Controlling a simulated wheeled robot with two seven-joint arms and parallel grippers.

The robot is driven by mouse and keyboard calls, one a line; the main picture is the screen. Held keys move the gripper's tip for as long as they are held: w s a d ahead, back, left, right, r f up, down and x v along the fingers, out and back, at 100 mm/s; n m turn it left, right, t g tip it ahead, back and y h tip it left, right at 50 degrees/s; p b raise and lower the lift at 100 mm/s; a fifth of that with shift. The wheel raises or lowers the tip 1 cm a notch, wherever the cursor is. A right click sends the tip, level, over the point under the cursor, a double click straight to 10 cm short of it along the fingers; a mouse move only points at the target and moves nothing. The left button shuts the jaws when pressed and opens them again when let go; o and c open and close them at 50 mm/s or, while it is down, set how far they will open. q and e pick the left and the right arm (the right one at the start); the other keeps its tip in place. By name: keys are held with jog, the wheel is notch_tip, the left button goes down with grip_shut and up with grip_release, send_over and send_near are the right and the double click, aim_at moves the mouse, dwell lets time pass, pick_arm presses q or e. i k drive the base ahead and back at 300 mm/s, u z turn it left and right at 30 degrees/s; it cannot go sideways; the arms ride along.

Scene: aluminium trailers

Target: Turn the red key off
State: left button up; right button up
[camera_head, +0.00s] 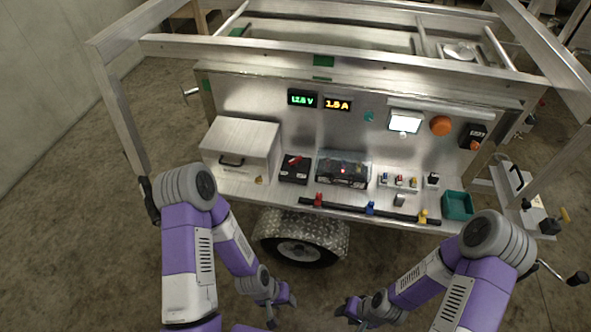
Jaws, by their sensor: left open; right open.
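A small red key-like piece (292,161) lies slanted on top of a black box (294,174) on the trailer's shelf, left of centre. It is too small to tell its exact turn position. My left gripper (281,310) is open and empty, low in the picture in front of the trailer wheel, well below and apart from the red piece. My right gripper (350,316) is open and empty at the bottom, right of the left one, also far from the shelf.
A metal box (240,146) stands left of the black box, and a larger black unit (343,170) right of it. A black bar (345,207) with coloured clamps runs along the shelf front. A green bin (457,206) sits at right. Lit displays (302,99) are on the panel.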

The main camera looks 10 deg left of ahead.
aim_at(294, 161)
jog(key=k, duration=0.5)
jog(key=u, duration=1.1)
jog(key=i, duration=0.95)
jog(key=z, duration=0.9)
